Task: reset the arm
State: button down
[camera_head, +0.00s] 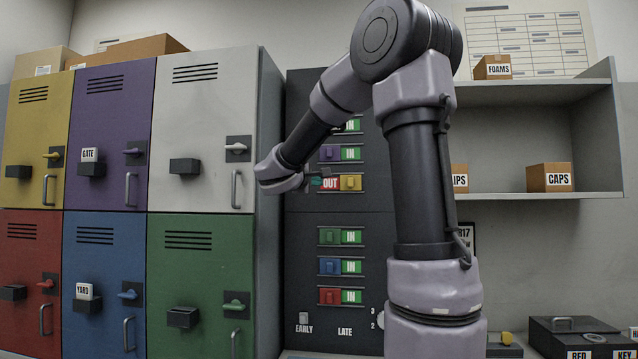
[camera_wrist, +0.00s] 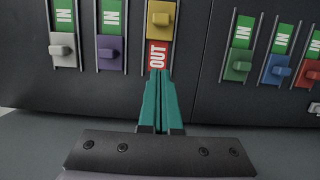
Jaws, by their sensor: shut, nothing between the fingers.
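My arm rises in front of the dark slider panel (camera_head: 300,225) in the head view and bends down to the left. My gripper (camera_head: 318,180) is at the panel beside the red OUT label of the yellow slider (camera_head: 350,183). In the wrist view the teal fingers of my gripper (camera_wrist: 159,75) are together and empty, with their tips close to the OUT label (camera_wrist: 157,56). I cannot tell whether they touch it. The yellow slider knob (camera_wrist: 160,18) is just beyond the label. The other sliders in view show green IN labels.
Lockers in several colours, such as the green one (camera_head: 200,275), stand to the left. A dark box (camera_head: 575,335) is at the lower right. An EARLY/LATE switch (camera_head: 303,320) is low on the panel.

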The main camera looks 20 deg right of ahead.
jog(key=shift+s, duration=0.1)
jog(key=s+f+m+g+y, duration=0.3)
jog(key=s+f, duration=0.3)
jog(key=s, duration=0.2)
jog(key=s+f+m+g+y, duration=0.25)
jog(key=s+f+m, duration=0.2)
jog(key=s, duration=0.45)
jog(key=s+a+f+m+y, duration=0.2)
jog(key=s+a+f+y, duration=0.1)
jog(key=s+a+y, duration=0.2)
jog(key=s+a+f+m+y, duration=0.3)
jog(key=s+a+y, duration=0.2)
jog(key=a, duration=0.4)
jog(key=shift+s+a+f+t, duration=0.25)
jog(key=shift+s+a+t, duration=0.1)
jog(key=shift+s, duration=0.45)
